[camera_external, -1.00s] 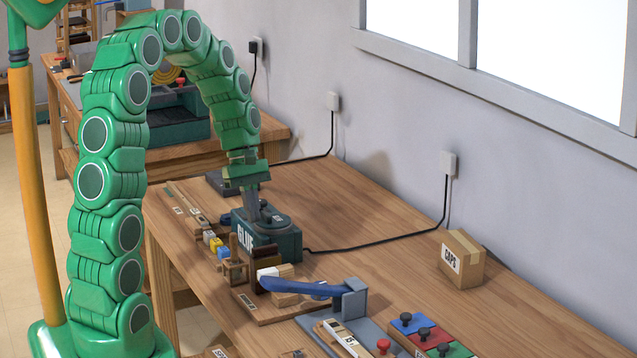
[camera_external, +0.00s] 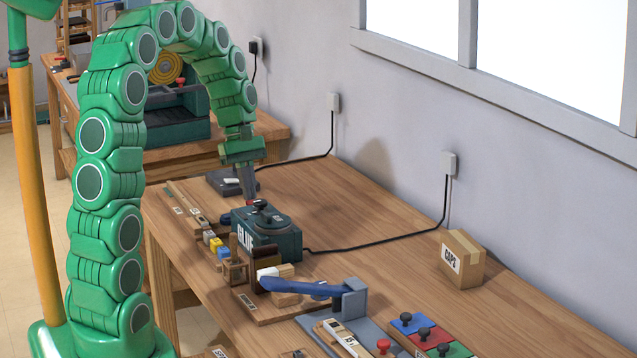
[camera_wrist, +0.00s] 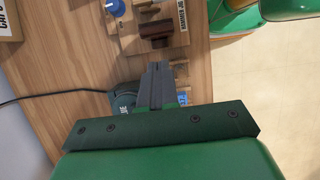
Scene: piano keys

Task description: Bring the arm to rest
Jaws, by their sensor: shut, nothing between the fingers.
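My green segmented arm arches over the bench in the external view, and its gripper (camera_external: 248,186) points down just behind the dark GLUE box (camera_external: 268,238). The grey fingers are together with nothing between them. The fingertips are close to the box's back edge; I cannot tell whether they touch it. In the wrist view my gripper (camera_wrist: 157,68) is also shut, in front of the mostly hidden GLUE box (camera_wrist: 122,100).
A CAPS box (camera_external: 462,260) is at right. A black cord (camera_external: 390,243) crosses the bench.

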